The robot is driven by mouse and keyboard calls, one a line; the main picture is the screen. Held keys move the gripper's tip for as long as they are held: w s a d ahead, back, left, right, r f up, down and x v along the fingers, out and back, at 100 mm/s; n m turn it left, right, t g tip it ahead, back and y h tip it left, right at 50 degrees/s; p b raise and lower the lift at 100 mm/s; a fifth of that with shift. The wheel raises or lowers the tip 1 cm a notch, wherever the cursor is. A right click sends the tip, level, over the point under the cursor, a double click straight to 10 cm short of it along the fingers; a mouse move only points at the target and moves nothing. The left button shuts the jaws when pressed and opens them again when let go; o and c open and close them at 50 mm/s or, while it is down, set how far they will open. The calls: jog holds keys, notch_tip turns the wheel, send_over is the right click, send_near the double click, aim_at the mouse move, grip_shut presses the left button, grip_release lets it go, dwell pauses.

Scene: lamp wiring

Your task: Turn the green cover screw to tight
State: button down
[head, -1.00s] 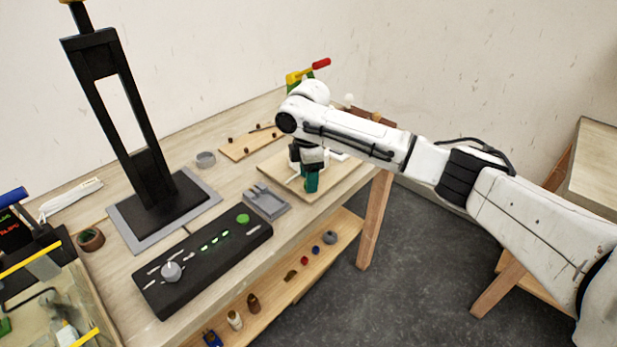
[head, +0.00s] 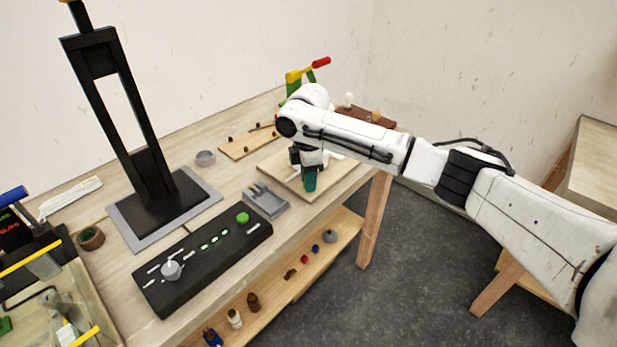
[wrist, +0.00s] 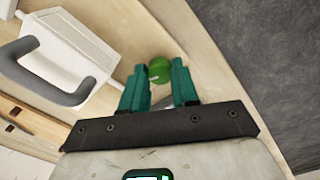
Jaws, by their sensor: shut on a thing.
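The green cover screw (wrist: 159,70) is a round green knob with a pale mark on its face, between the teal fingertips of my gripper (wrist: 158,78) in the wrist view. My gripper is shut on it. A white housing (wrist: 62,50) with a thick grey curved piece lies to the left of the screw. In the head view my gripper (head: 310,182) points down over a light wooden board (head: 300,190) on the bench. There the screw and most of the housing are hidden behind my gripper and arm.
A black control panel (head: 205,262) with a green button and a grey knob lies left of the board. A small grey tray (head: 265,203) is between them. A tall black stand (head: 150,180) rises farther left. A red-handled green clamp (head: 300,78) is behind my arm.

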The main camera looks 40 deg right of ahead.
jog(key=shift+r+p, duration=0.1)
jog(key=shift+p, duration=0.25)
jog(key=shift+a+m+p, duration=0.1)
jog(key=shift+m+p, duration=0.5)
jog(key=shift+m, duration=0.1)
jog(key=m+p, duration=0.7)
jog(key=m, duration=0.2)
jog(key=shift+m+p, duration=0.3)
jog(key=shift+p, duration=0.1)
jog(key=m+p, duration=0.2)
jog(key=m, duration=0.3)
jog(key=shift+m, duration=2.8)
jog(key=c, duration=0.8)
grip_release()
jog(key=shift+c, duration=0.2)
